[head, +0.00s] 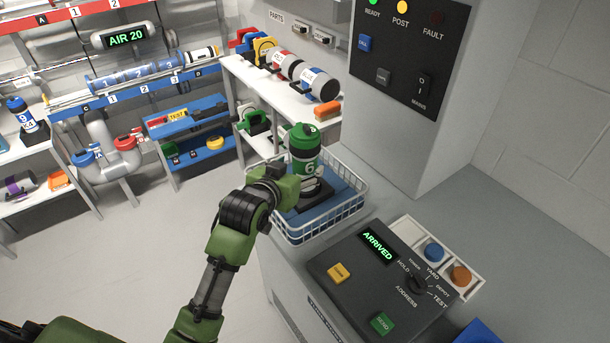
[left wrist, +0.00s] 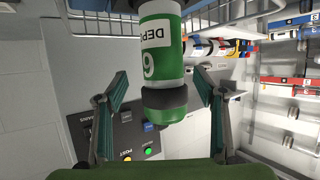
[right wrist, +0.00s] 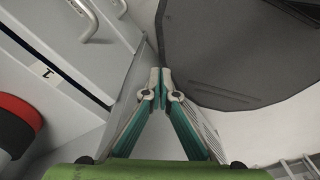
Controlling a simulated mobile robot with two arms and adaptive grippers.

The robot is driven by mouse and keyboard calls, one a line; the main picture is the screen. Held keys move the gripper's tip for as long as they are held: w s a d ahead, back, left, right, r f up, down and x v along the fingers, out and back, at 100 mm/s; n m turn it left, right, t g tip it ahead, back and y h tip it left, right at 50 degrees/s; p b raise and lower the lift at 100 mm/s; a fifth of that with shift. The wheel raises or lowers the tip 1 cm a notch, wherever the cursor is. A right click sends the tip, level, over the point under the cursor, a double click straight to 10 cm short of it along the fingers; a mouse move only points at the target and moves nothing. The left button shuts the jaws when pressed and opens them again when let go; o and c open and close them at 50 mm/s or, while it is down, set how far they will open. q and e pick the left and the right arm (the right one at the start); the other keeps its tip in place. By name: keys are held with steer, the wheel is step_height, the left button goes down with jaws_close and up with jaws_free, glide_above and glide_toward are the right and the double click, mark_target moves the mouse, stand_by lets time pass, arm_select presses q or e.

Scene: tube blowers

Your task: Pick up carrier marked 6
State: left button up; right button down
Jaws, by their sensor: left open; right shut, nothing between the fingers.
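The carrier marked 6 (head: 305,157) is a green and white cylinder with a green cap. It stands upright in a white wire basket (head: 290,238) with a blue bottom. In the left wrist view the carrier (left wrist: 161,60) lies between the two spread fingers of my left gripper (left wrist: 158,95), with a gap on both sides. In the head view my left gripper (head: 292,186) is at the carrier's near left side, partly hidden behind my wrist. My right gripper (right wrist: 163,75) is shut and empty, its fingertips together near a dark panel and pale cabinet.
A console (head: 380,280) reading ARRIVED, with buttons and a dial, is right of the basket. A tall cabinet (head: 395,120) with a black panel rises behind. Shelves (head: 285,95) with other carriers are beyond the basket. A tray (head: 435,258) holds blue and orange knobs.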

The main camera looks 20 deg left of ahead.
arm_select(q)
steer(key=shift+w+f, duration=0.2)
steer(key=shift+w, duration=0.4)
steer(key=shift+w+p, duration=0.3)
steer(key=shift+w, duration=0.25)
steer(key=p+x, duration=0.1)
steer(key=x, duration=0.3)
steer(key=shift+w+a+f, duration=0.1)
steer(key=shift+a+f, duration=0.05)
steer(key=shift+a, duration=0.05)
steer(key=c, duration=1.6)
steer(key=shift+c, duration=1.1)
